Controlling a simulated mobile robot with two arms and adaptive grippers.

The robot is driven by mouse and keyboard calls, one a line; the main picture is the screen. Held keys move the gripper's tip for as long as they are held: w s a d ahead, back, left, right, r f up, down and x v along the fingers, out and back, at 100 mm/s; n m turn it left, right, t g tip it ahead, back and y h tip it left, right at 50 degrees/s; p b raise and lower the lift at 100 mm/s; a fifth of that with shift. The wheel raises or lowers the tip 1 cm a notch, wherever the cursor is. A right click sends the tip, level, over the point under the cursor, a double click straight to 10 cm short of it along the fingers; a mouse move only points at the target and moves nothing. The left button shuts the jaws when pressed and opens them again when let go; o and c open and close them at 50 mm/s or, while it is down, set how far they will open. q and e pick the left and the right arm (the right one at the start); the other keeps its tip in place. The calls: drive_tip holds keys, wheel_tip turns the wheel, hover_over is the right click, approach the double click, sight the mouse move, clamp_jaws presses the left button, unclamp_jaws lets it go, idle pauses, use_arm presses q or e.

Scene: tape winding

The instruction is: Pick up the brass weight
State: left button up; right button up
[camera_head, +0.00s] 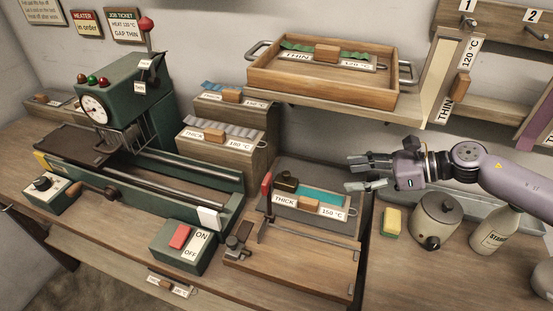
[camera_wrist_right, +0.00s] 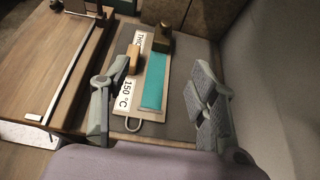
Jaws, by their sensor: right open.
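The brass weight (camera_head: 286,180) is a small dark brass block with a knob. It stands at the left end of a teal strip on the THICK 150 °C board (camera_head: 330,211), beside a wooden handle block (camera_head: 309,203). It also shows in the right wrist view (camera_wrist_right: 162,38), at the far end of the strip. My right gripper (camera_head: 366,173) is open and empty, to the right of the weight and above the board's right end. In the right wrist view its fingers (camera_wrist_right: 160,103) are spread on either side of the board, short of the weight. My left gripper is not in view.
A red-knobbed lever (camera_head: 266,184) stands just left of the weight. A wooden tray (camera_head: 320,92) sits on a shelf above. A yellow sponge (camera_head: 391,222), a pot (camera_head: 437,220) and a bottle (camera_head: 496,230) stand at the right. The green machine (camera_head: 125,100) is at the left.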

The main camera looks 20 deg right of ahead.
drive_tip(key=w+a, duration=0.2)
drive_tip(key=a, duration=0.1)
drive_tip(key=p, duration=0.3)
approach(288, 179)
drive_tip(key=x, duration=0.3)
drive_tip(key=shift+a+f, duration=0.1)
drive_tip(key=shift+a, duration=0.25)
drive_tip(key=p+x, duration=0.1)
drive_tip(key=x, duration=0.3)
drive_tip(key=shift+w+a+p, duration=0.15)
drive_tip(key=shift+w+p, duration=0.25)
drive_tip(key=shift+w, duration=0.05)
drive_tip(key=shift+w+a+f, duration=0.2)
drive_tip(key=shift+a+f, duration=0.15)
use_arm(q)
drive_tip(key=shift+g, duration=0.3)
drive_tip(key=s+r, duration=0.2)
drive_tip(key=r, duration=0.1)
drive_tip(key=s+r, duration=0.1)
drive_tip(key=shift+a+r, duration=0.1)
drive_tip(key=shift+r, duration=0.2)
use_arm(e)
drive_tip(key=shift+d, duration=0.1)
drive_tip(key=shift+c, duration=0.6)
clamp_jaws()
drive_tip(key=shift+r, duration=0.1)
